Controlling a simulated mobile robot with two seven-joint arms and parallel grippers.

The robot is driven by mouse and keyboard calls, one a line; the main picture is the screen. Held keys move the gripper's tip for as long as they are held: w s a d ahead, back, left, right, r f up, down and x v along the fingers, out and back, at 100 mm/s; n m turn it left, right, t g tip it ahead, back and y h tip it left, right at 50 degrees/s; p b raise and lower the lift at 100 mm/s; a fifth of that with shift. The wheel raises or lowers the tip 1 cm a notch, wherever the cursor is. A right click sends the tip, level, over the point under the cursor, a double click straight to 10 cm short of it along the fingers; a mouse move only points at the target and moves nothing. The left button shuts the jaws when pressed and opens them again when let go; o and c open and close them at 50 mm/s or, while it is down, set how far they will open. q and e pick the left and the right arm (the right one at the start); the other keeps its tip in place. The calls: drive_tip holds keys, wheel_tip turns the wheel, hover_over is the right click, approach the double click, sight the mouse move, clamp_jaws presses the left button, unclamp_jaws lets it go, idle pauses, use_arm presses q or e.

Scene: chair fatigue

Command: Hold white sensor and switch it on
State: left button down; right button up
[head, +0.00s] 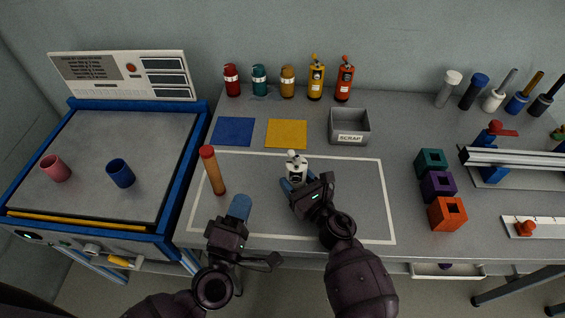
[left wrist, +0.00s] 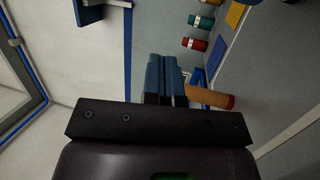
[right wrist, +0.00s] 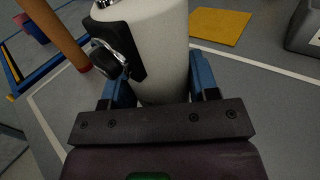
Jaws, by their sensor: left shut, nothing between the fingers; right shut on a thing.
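The white sensor (head: 296,168) stands upright inside the white outline on the table, with a dark part and metal ring on its side in the right wrist view (right wrist: 165,50). My right gripper (head: 297,186) is shut on it, one blue finger on each side of its body. My left gripper (head: 240,207) is shut and empty near the table's front edge, left of the sensor. Its blue fingers lie together in the left wrist view (left wrist: 163,75). I cannot make out the sensor's switch for sure.
An orange-brown cylinder (head: 213,171) with a red top stands just beyond my left gripper. Blue and yellow squares (head: 286,133) and a grey scrap bin (head: 349,127) lie behind. Coloured blocks (head: 447,213) stand at right. The outlined area right of the sensor is clear.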

sight(292, 156)
use_arm(q)
drive_tip(key=m+g+h, duration=0.1)
drive_tip(key=m+h, duration=0.1)
drive_tip(key=m, duration=0.3)
drive_tip(key=s+f+m+g+h, duration=0.1)
drive_tip(key=m+h, duration=0.1)
drive_tip(key=m, duration=0.4)
drive_tip(key=m+h, duration=0.2)
drive_tip(key=m, duration=0.4)
drive_tip(key=shift+s+d+f+g+h, duration=0.15)
drive_tip(key=shift+s+g+h, duration=0.15)
drive_tip(key=shift+s+g, duration=0.1)
drive_tip(key=shift+w, duration=0.1)
drive_tip(key=x, duration=1.4)
